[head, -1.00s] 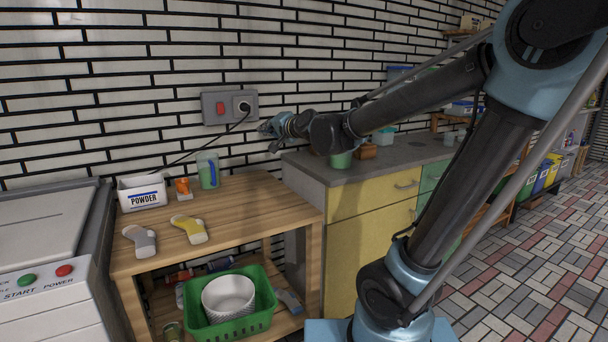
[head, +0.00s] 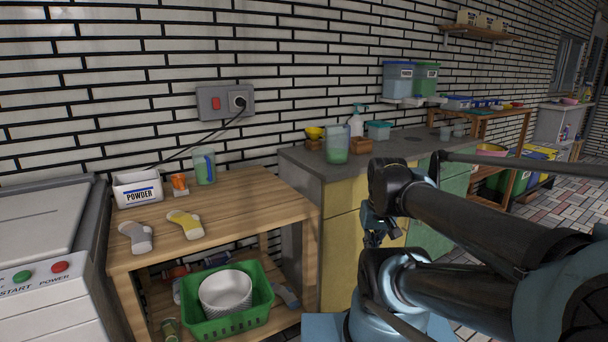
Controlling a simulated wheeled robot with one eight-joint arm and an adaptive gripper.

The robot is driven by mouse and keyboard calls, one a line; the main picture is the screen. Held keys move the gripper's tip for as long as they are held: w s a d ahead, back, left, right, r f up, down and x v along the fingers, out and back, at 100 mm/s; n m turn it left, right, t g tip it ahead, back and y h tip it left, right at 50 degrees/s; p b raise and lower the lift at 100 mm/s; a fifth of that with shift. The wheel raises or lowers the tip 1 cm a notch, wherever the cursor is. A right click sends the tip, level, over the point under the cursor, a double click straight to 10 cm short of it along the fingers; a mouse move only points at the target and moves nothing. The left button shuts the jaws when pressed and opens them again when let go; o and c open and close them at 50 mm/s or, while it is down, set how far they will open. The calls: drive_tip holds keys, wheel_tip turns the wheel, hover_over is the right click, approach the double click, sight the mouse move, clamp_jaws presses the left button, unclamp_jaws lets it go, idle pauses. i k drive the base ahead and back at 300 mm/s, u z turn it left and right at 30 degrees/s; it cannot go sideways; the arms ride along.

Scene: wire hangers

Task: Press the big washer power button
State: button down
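The washer (head: 40,235) stands at the left edge, only partly in view. Its slanted front panel carries a red button (head: 60,267) above the word POWER and a green button (head: 23,277) above START. My gripper (head: 372,238) hangs in front of the yellow cabinet, far to the right of the washer and apart from the buttons. It is small, dark and partly hidden by my arm, so I cannot tell whether its fingers are open or shut.
A wooden table (head: 235,200) stands between the washer and the cabinets, with a POWDER box (head: 138,188), two socks and a cup on top. A green basket (head: 264,293) sits on its lower shelf. A wall socket (head: 224,102) with a cable is above.

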sight(59, 267)
drive_tip(key=u, duration=2.45)
